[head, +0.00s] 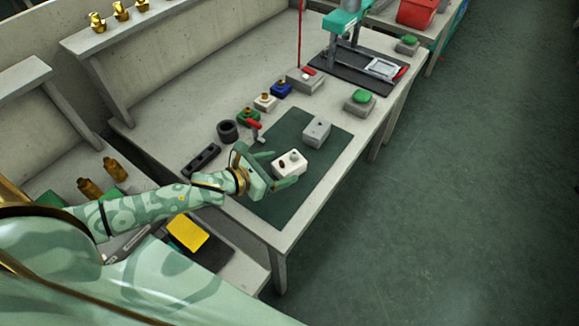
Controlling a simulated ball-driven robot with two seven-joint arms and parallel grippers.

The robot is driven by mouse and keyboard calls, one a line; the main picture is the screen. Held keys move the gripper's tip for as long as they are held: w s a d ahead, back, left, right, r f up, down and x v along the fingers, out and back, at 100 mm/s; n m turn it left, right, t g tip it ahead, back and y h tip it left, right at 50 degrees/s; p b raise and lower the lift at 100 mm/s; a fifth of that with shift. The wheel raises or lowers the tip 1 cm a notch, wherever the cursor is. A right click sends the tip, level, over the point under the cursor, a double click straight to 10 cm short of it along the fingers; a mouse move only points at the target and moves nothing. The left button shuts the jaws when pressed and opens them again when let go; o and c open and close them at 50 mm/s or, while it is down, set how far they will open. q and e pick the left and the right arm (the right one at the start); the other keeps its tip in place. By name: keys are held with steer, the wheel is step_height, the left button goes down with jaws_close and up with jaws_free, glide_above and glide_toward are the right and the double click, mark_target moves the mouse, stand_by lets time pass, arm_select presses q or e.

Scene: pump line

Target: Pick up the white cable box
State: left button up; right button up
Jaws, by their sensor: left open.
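The white cable box (290,162) sits on the dark green mat (285,206) on the workbench. It has a brown spot and a round grey knob on its top. My left gripper (279,169) reaches in from the left and is open, with one finger on the far side of the box and the other on the near side. The box lies between the fingers; I cannot tell whether they touch it. The box's lower left part is hidden by the hand. My right gripper is not in view.
A grey box (316,132) stands on the mat just behind the white one. A red-handled valve (255,128), a black ring (227,131) and a black holder (201,160) lie left of the mat.

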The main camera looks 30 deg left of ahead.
mark_target(289, 162)
arm_select(q)
steer(key=b+x, duration=0.1)
steer(key=x, duration=0.3)
steer(key=shift+w+f, duration=0.1)
steer(key=shift+w, duration=0.2)
steer(key=c, duration=1.1)
